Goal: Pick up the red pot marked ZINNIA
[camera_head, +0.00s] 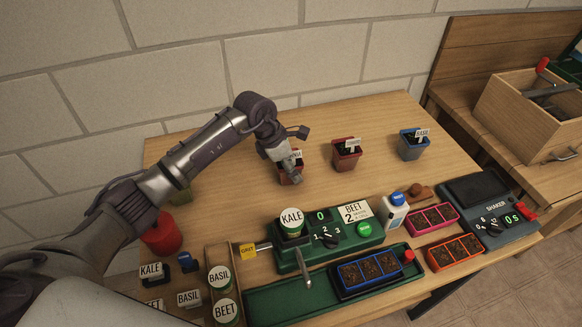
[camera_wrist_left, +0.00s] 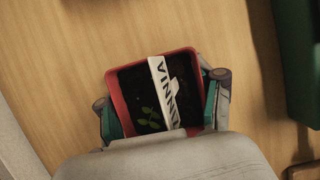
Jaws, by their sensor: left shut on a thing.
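The red pot marked ZINNIA (camera_head: 286,178) stands toward the back middle of the table, partly hidden behind my left gripper (camera_head: 294,172). In the left wrist view the red pot (camera_wrist_left: 118,88) shows from above, with dark soil, a small green seedling and a white label reading ZINNIA. My left gripper (camera_wrist_left: 162,112) has one finger on each side of this pot and is shut on it. I cannot tell whether the pot touches the table. My right gripper is not in view.
Another red pot (camera_head: 347,156) and a blue pot (camera_head: 412,145) stand to the right. A green seeder machine (camera_head: 338,237) with a KALE canister (camera_head: 291,222) is in front. A red container (camera_head: 162,234) stands at left. The table between the back pots is clear.

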